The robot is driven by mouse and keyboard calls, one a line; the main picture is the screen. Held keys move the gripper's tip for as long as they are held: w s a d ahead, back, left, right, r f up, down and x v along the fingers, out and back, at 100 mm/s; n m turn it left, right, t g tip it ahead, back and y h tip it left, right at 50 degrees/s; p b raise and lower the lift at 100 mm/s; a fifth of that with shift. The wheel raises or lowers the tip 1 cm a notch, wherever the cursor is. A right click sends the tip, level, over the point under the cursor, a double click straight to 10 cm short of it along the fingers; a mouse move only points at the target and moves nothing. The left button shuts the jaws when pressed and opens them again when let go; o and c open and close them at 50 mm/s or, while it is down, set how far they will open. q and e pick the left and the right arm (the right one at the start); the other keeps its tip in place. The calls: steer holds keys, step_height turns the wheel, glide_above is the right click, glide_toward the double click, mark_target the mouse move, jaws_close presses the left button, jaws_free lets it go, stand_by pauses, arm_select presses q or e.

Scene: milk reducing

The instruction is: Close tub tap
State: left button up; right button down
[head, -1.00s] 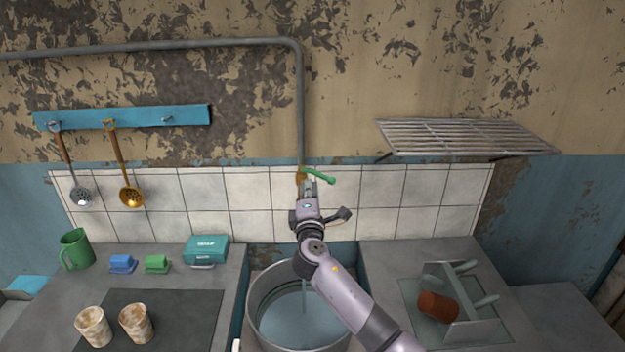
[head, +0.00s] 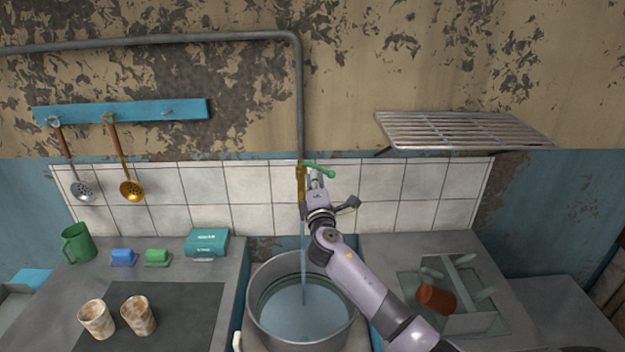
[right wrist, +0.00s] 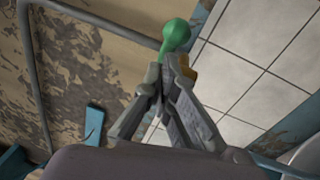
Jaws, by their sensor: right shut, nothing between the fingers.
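The tap has a brass body (head: 301,182) at the end of the wall pipe and a green lever handle (head: 320,169) that points to the right. A stream of water (head: 304,262) falls from the tap into a large metal tub (head: 262,322) that holds water. My right gripper (head: 316,179) is shut and empty, just below the green handle. In the right wrist view, my right gripper's fingertips (right wrist: 172,68) overlap the base of the green handle (right wrist: 178,36); I cannot tell whether they touch it. My left gripper is not in view.
A dish rack (head: 465,285) with a brown cup (head: 437,299) stands on the right counter. A metal shelf (head: 460,130) juts from the wall at right. A teal box (head: 207,242), a green mug (head: 78,243) and two patterned cups (head: 97,319) stand on the left counter.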

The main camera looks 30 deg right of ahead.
mark_target(328, 172)
steer(key=shift+d+n+y, duration=0.3)
steer(key=shift+y, duration=0.2)
steer(key=d+n+t+y+b, duration=0.1)
steer(key=y, duration=0.2)
steer(key=d+n+t+y, duration=0.1)
steer(key=d+n+y, duration=0.1)
steer(key=shift+d+f+n+y+b, duration=0.1)
steer(key=shift+d+n+y+b, duration=0.2)
steer(key=shift+y+b, duration=0.1)
steer(key=d+n+y+b, duration=0.1)
steer(key=y, duration=0.1)
steer(key=w+d+n+y+b, duration=0.1)
steer(key=d+n+y+b, duration=0.1)
steer(key=y, duration=0.1)
steer(key=shift+w, duration=0.15)
steer(key=shift+w+d+b, duration=0.1)
steer(key=shift+d+b, duration=0.05)
steer(key=shift+b, duration=0.15)
